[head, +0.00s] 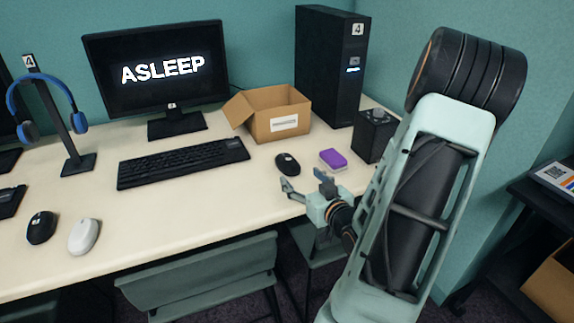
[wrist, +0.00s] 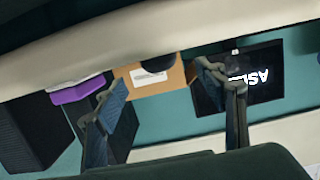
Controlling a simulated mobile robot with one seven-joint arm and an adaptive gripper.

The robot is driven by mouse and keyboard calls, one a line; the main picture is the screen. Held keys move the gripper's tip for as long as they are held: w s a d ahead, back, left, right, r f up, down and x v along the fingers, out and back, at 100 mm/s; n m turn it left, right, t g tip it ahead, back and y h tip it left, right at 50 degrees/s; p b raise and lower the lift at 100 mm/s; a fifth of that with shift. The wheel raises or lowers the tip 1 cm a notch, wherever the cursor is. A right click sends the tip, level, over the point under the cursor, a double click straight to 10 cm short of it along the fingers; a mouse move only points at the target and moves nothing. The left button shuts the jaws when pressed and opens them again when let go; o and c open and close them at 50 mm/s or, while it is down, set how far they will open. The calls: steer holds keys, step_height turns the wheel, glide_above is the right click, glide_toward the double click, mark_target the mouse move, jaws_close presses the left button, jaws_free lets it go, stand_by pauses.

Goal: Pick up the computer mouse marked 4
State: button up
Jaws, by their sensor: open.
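A black computer mouse (head: 287,163) lies on the cream desk (head: 225,205) in front of the cardboard box. A small pale mark shows on it, too small to read. Part of it shows dark in the wrist view (wrist: 159,64), between the fingertips in the picture. My gripper (head: 304,180) is open and empty at the desk's front edge, just on the near side of that mouse and apart from it. Both fingers also show in the wrist view (wrist: 162,78). Another black mouse (head: 41,227) and a white mouse (head: 83,236) lie at the front left.
A purple block (head: 333,159) lies right of the near mouse, with a black speaker-like box (head: 374,136) beyond. The open cardboard box (head: 269,113), keyboard (head: 183,162), monitor (head: 157,70) and computer tower (head: 331,65) stand behind. A chair (head: 200,280) is below the desk's front edge.

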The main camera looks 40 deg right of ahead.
mark_target(294, 170)
steer(key=b+x, duration=0.2)
steer(key=x, duration=0.6)
steer(key=shift+w, duration=0.2)
steer(key=c, duration=1.3)
